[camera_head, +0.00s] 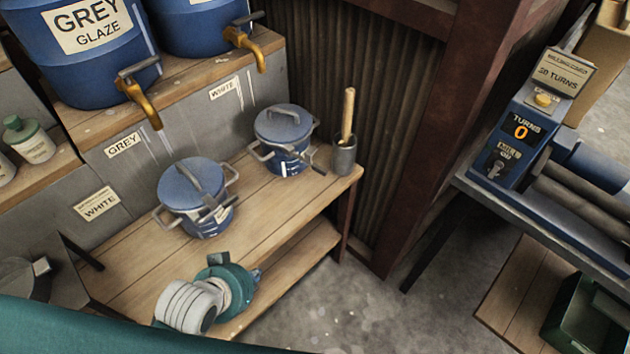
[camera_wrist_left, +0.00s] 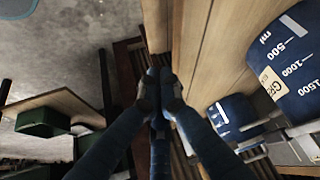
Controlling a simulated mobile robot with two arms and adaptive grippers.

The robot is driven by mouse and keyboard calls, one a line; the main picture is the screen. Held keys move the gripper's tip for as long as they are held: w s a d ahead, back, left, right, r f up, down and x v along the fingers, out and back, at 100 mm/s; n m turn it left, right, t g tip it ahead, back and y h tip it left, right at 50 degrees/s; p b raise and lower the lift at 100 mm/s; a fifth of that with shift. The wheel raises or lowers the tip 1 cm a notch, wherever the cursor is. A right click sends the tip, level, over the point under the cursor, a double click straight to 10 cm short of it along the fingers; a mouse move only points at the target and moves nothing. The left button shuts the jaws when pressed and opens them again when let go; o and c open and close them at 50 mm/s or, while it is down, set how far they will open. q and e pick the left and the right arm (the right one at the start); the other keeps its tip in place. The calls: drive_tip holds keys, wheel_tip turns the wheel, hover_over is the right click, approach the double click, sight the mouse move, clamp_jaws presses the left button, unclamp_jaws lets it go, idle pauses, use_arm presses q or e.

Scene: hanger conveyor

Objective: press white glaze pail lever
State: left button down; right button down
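Two blue lidded pails stand on the wooden bench. The farther pail (camera_head: 286,150), below the WHITE wall label (camera_head: 223,89), has a grey lid handle and a thin grey lever (camera_head: 318,165) at its front right. The nearer pail (camera_head: 205,222) stands left of it, below the GREY label; in the left wrist view a large pail (camera_wrist_left: 290,60) shows a volume scale and part of a GR label, and a smaller pail (camera_wrist_left: 232,112) shows beyond. My left gripper (camera_head: 254,274) is low at the bench's front edge, apart from both pails. Its fingers (camera_wrist_left: 160,80) are together and empty. My right gripper is not seen.
A GREY GLAZE barrel (camera_head: 90,75) and another blue barrel (camera_head: 195,28), both with brass taps, stand on the raised shelf. A grey cup (camera_head: 343,158) with a wooden-handled tool stands right of the farther pail. A roller machine (camera_head: 520,140) is at right; floor lies between.

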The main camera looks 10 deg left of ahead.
sight(322, 174)
use_arm(q)
drive_tip(key=w+d+r+m+t+h, duration=0.25)
drive_tip(key=w+d+t, duration=0.25)
drive_tip(key=w, duration=0.3)
wheel_tip(322, 174, up, 7)
drive_tip(key=w+t+h, duration=0.1)
drive_tip(key=t+h, duration=0.3)
drive_tip(key=h, duration=0.1)
drive_tip(key=shift+r+t, duration=0.2)
drive_tip(key=shift+t, duration=0.1)
drive_tip(key=p+x, duration=0.2)
drive_tip(key=x, duration=1.2)
